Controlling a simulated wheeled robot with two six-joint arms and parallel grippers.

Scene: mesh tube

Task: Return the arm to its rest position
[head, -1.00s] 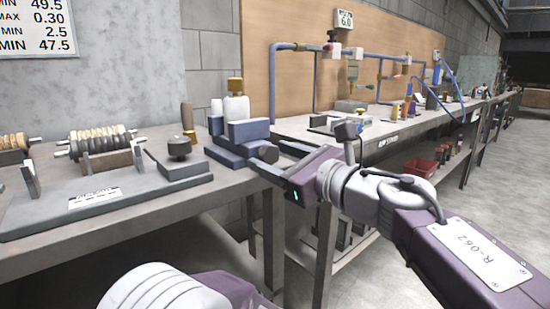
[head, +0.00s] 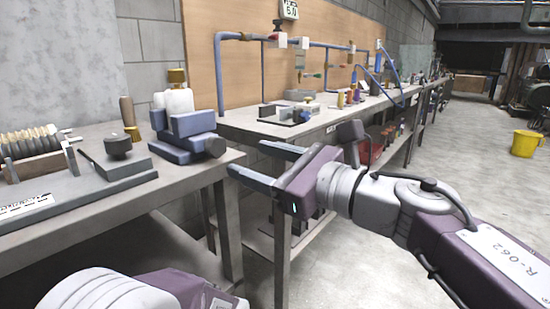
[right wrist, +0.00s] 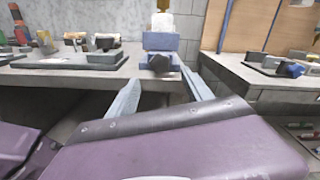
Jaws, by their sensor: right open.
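My right gripper (head: 254,165) is open and empty in the head view. Its two fingers point left, toward the gap between the two benches, apart from the blue vise (head: 185,137) on the near bench. In the right wrist view the open fingers (right wrist: 160,92) reach forward, with the vise (right wrist: 161,42) beyond them. My left arm shows only in part at the lower left of the head view; its gripper is outside the frame.
The near bench (head: 190,178) carries the vise, a white bottle (head: 175,100), a wooden-handled tool (head: 128,112) and a grey fixture plate (head: 115,165). A second bench (head: 245,123) with blue pipework runs back. Open floor lies right, with a yellow bucket (head: 526,144).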

